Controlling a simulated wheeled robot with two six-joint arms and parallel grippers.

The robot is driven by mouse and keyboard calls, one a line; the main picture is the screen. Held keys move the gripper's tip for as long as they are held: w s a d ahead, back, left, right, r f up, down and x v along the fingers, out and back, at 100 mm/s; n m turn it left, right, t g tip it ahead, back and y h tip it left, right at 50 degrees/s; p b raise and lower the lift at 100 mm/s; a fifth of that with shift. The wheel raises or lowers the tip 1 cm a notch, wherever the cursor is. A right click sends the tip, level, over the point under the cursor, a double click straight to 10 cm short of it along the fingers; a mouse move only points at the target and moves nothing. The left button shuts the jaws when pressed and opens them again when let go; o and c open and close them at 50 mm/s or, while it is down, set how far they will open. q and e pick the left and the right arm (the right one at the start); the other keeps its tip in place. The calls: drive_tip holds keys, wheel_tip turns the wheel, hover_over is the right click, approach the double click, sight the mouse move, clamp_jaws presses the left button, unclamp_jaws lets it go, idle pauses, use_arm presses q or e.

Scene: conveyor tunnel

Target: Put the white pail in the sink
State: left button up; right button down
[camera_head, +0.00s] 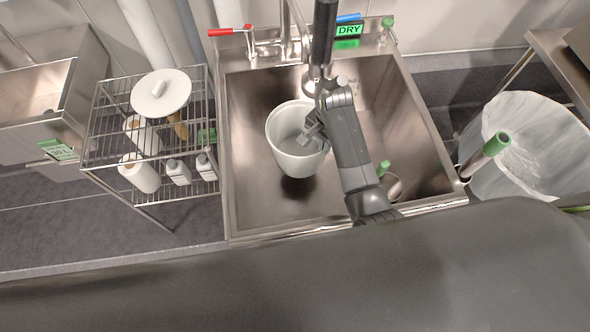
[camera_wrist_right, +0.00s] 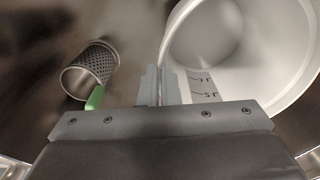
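The white pail (camera_head: 297,150) is upright inside the steel sink basin (camera_head: 395,95), left of its middle. A dark shadow lies under it; I cannot tell whether it touches the sink floor. My right gripper (camera_head: 312,128) reaches over the sink's front edge to the pail's right rim. In the right wrist view the fingers (camera_wrist_right: 160,88) are close together with the wall of the pail (camera_wrist_right: 245,50) between them. The pail's inside looks empty. My left gripper is not in view.
A perforated metal cup (camera_wrist_right: 92,68) with a green part sits in the sink at right. The tap's dark spout (camera_head: 323,35) hangs over the back. A wire rack (camera_head: 100,125) with bottles stands left. A lined bin (camera_head: 525,150) stands right.

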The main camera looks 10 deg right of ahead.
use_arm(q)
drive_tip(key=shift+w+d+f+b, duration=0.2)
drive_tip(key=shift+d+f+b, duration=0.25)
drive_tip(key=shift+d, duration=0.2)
use_arm(e)
wheel_tip(320, 180, down, 11)
drive_tip(key=m, duration=0.1)
drive_tip(key=c, duration=1.6)
unclamp_jaws()
drive_tip(key=shift+c, duration=0.2)
